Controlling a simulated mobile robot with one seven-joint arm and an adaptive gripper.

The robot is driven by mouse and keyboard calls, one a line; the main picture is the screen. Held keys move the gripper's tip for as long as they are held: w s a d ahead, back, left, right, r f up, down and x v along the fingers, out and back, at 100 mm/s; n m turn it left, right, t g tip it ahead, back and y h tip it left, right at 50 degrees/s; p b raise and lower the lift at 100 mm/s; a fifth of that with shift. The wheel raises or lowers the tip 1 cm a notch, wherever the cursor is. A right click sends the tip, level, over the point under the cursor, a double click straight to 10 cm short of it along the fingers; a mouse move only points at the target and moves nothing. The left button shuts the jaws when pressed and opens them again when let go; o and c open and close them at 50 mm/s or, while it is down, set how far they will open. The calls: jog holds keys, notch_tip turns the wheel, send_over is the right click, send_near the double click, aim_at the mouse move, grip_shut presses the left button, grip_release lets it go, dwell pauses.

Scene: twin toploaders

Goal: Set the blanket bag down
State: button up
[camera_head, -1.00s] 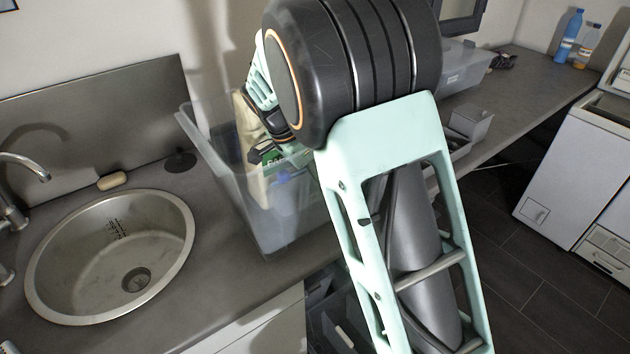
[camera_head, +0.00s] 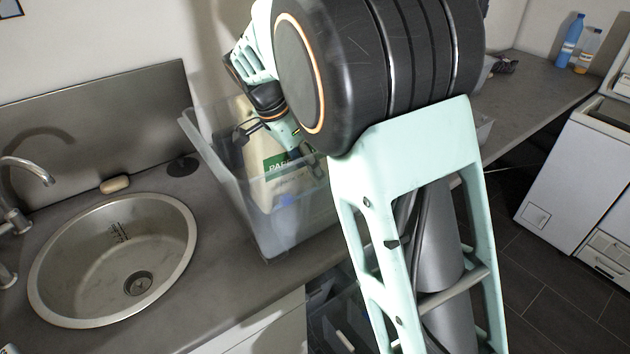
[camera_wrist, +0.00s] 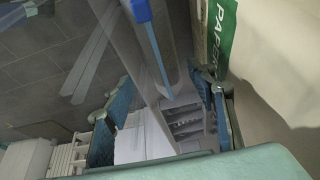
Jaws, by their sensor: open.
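My gripper (camera_wrist: 162,105) is open in the wrist view, with a finger on each side and no bag between them. In the head view my gripper (camera_head: 303,150) is inside the clear bin, beside a beige bag with a green label (camera_head: 268,178), partly hidden by my arm. The beige bag (camera_wrist: 275,75) fills the right of the wrist view, close to the right finger. Its label begins "PAP". I cannot make out a separate blanket bag in either view, nor tell if this bag is it.
The clear bin (camera_head: 232,188) stands on the grey counter (camera_head: 225,265), right of the round sink (camera_head: 95,255). My arm hides the counter's middle.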

jog(key=v, duration=0.5)
jog(key=shift+a+r, duration=0.1)
jog(key=shift+r, duration=0.3)
